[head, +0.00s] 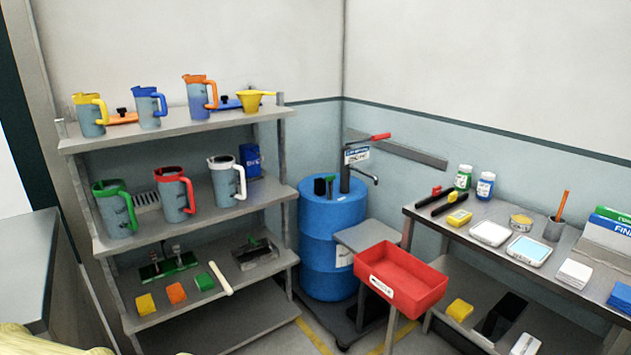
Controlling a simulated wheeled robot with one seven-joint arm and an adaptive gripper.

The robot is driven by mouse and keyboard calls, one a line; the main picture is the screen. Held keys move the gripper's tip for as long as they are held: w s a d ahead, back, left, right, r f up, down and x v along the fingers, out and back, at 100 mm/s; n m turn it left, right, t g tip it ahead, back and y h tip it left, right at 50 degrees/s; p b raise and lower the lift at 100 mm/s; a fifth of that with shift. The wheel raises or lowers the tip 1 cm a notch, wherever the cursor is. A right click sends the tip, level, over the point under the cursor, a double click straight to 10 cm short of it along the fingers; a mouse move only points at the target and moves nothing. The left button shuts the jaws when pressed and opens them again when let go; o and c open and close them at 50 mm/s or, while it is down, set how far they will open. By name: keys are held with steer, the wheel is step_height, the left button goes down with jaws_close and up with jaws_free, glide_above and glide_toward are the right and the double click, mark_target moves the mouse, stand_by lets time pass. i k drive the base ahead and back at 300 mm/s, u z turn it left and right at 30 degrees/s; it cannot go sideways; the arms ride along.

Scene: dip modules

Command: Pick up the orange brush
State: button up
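No object is plainly recognisable as a brush at this distance. A thin orange stick (562,205) stands upright, slightly tilted, in a small grey cup (553,229) on the right-hand bench; its lower end is hidden in the cup, so I cannot tell whether it is a brush. An orange block (176,293) lies on the lower shelf at the left, between a yellow block (146,304) and a green block (205,282). A flat orange piece with a black knob (122,117) lies on the top shelf. My gripper is not in view.
A grey shelf rack (185,129) holds several coloured jugs. A blue drum (329,229) stands in the corner. A red bin (402,279) stands in front of the bench (480,231). The bench bears bottles, white trays and boxes close to the cup.

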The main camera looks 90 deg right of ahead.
mark_target(566, 193)
steer(key=z, duration=4.15)
steer(key=i, duration=0.45)
steer(key=k, duration=0.95)
steer(key=z, duration=1.15)
steer(key=i, duration=0.8)
steer(key=u, duration=1.4)
